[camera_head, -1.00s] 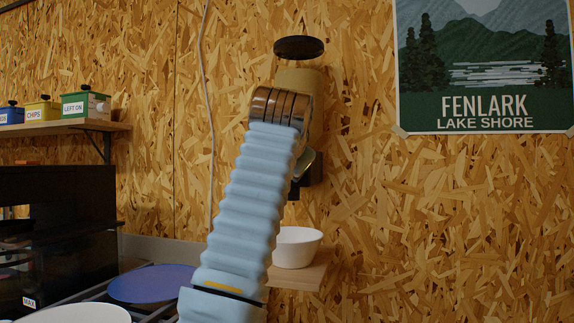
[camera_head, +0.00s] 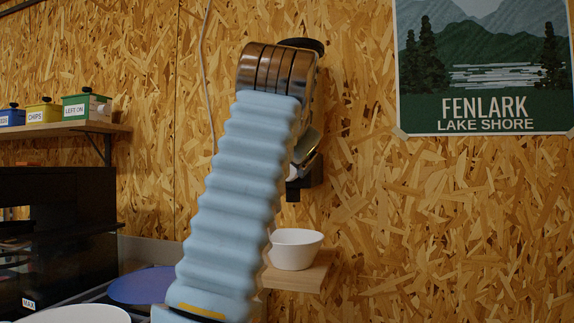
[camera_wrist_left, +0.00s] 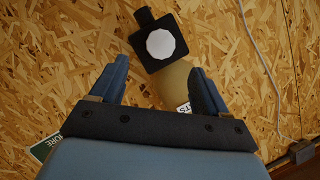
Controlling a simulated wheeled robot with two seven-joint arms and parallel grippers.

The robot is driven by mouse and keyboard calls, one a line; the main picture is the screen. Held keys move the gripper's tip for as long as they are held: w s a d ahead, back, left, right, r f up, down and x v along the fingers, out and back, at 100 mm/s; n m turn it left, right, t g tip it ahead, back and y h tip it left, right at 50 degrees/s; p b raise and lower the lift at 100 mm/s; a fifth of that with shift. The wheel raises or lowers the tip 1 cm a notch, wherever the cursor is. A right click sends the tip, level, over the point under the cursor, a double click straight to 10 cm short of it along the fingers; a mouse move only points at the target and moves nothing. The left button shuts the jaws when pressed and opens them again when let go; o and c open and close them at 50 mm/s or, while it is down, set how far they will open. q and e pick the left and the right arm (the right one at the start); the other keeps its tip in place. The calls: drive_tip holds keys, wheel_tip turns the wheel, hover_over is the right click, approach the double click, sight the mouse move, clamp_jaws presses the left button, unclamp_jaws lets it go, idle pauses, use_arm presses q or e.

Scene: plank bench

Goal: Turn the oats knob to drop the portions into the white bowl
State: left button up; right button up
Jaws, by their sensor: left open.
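The oats dispenser is on the wall, mostly hidden behind my left arm in the head view; its black lid (camera_head: 312,46) and black lower part (camera_head: 305,187) show. In the left wrist view its tan body (camera_wrist_left: 172,84) carries a label, partly covered, ending in "TS". A pale many-sided face, which looks like the knob (camera_wrist_left: 160,44), sits on a black square block. My left gripper (camera_wrist_left: 158,67) is open and empty, with the knob beyond and between its fingertips. The white bowl (camera_head: 295,250) stands upright below the dispenser; its inside is hardly visible. My right gripper is not in view.
The bowl stands on a small wooden shelf (camera_head: 310,274). A blue plate (camera_head: 140,285) and a white round dish (camera_head: 80,314) are at lower left. Labelled boxes (camera_head: 88,107) stand on a left wall shelf. The wall right of the dispenser is clear below the poster (camera_head: 486,70).

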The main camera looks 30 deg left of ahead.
use_arm(q)
drive_tip(key=v, duration=0.6)
drive_tip(key=shift+w, duration=0.1)
